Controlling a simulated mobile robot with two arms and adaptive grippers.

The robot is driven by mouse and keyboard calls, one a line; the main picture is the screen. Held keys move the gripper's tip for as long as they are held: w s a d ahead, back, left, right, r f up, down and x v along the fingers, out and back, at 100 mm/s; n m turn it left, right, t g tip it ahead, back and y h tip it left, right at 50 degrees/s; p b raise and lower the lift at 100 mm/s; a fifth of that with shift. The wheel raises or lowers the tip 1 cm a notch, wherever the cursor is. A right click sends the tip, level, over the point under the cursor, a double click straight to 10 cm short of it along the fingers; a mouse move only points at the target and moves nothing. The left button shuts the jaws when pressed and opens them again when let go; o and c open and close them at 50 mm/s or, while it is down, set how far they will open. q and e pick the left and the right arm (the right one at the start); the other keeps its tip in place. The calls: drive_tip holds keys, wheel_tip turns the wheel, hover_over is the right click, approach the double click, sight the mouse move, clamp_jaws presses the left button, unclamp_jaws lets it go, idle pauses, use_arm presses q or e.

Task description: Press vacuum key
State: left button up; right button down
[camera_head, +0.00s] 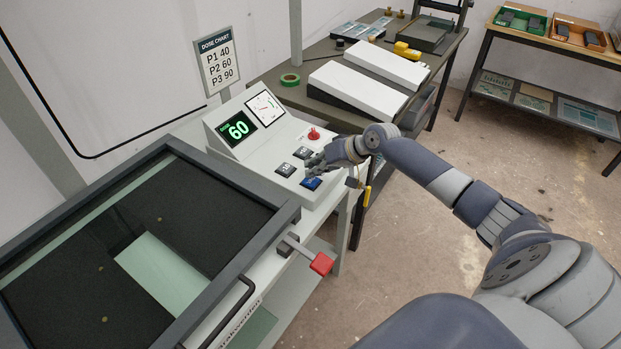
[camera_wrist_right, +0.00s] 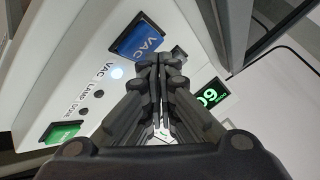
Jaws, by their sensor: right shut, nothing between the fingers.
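The blue vacuum key (camera_head: 311,183), marked VAC, sits at the front of the sloped white control panel (camera_head: 262,158); it also shows in the right wrist view (camera_wrist_right: 137,42). My right gripper (camera_head: 316,164) is shut and empty, just above and beside the blue key. In the wrist view its fingertips (camera_wrist_right: 160,66) lie right of the key; I cannot tell whether they touch anything. Of the small lamps labelled VAC, LAMP and DONE, the VAC lamp (camera_wrist_right: 116,73) glows bluish white and the others look dark. My left gripper is not in view.
The display (camera_head: 238,128) reads 60. A dark-framed glass lid (camera_head: 236,268) and red-handled latch (camera_head: 321,263) are in front. A green key (camera_wrist_right: 62,132) shows in the wrist view.

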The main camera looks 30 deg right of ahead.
wheel_tip(320, 180, up, 6)
drive_tip(key=p, duration=0.6)
idle(0.4)
